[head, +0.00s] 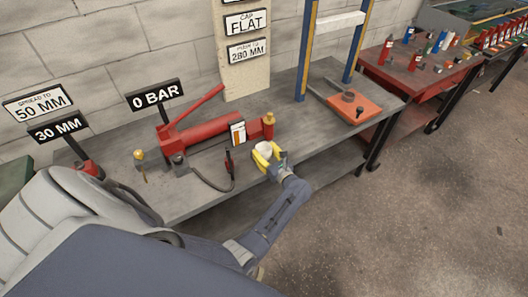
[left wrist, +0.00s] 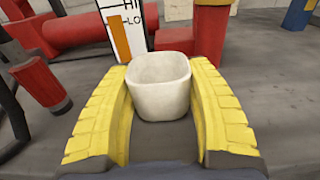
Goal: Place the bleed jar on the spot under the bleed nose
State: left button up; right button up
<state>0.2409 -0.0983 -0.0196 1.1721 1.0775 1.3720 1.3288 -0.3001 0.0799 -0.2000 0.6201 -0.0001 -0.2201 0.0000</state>
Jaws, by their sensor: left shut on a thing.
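The bleed jar is a small off-white cup (head: 265,149), open at the top and upright. It also shows in the left wrist view (left wrist: 158,88). My left gripper (head: 268,156) has its two yellow fingers shut on the sides of the jar, at the bench's front edge in the head view. The red hand pump (head: 198,137) lies behind it, with a red post with a brass top (head: 268,125) just beyond the jar. I cannot tell which part is the bleed nose, and no marked spot can be made out. My right gripper is not in view.
A HI/LO level gauge (head: 238,133) stands close behind the jar. A black hose (head: 208,182) runs along the bench front to the left. A "0 BAR" sign (head: 156,96) stands behind the pump.

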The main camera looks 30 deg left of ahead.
pick_arm(q)
jog(key=shift+f, duration=0.2)
jog(key=o, duration=1.1)
jog(key=shift+o, duration=0.2)
jog(key=shift+d, duration=0.1)
